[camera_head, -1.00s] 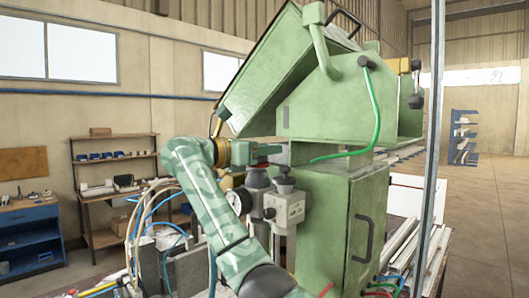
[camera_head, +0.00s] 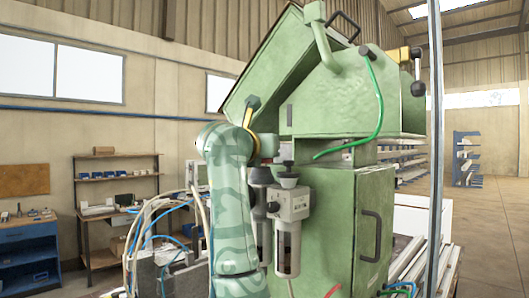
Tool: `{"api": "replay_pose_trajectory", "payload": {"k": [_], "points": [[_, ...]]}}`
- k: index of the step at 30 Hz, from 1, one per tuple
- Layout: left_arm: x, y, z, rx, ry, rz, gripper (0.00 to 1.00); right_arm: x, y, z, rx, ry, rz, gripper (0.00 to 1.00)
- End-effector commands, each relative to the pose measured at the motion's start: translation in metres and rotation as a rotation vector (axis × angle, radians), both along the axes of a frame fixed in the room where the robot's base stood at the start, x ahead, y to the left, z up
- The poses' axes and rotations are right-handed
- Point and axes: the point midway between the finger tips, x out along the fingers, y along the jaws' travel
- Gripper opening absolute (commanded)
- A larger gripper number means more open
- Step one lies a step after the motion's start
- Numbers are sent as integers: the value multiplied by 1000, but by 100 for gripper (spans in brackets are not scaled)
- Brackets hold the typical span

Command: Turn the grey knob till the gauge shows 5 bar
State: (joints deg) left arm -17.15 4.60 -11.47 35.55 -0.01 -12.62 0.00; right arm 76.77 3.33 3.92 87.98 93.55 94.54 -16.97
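A grey knob (camera_head: 260,175) tops the left unit on the front of the green machine, partly behind my arm. A darker knob (camera_head: 288,181) sits on the light grey block (camera_head: 291,205) to its right. A small dark round part (camera_head: 273,207) is on that block's left side. The white-faced gauge is hidden behind my arm, so its reading cannot be seen. My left gripper (camera_head: 271,148) is just above the grey knob, close to the machine's front. Its fingers are too small and covered to tell whether it is open or touches the knob. My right gripper is out of view.
The green machine (camera_head: 331,220) with its raised hood (camera_head: 270,65) fills the middle. A green hose (camera_head: 377,95) curves over its front. A metal post (camera_head: 435,150) stands at right. Blue and white hoses (camera_head: 150,215) hang at left. Shelves (camera_head: 110,190) stand further back.

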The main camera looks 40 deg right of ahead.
Motion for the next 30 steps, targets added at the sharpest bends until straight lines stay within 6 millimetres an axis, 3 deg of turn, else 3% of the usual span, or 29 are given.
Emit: {"api": "replay_pose_trajectory", "payload": {"k": [16,17,19,30], "points": [[-1,0,-2,-1,1,0,0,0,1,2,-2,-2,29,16],[-1,0,-2,-1,1,0,0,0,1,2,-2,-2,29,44],[-1,0,-2,-1,1,0,0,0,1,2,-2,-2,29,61],[-1,0,-5,0,2,1,0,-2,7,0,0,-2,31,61]]}}
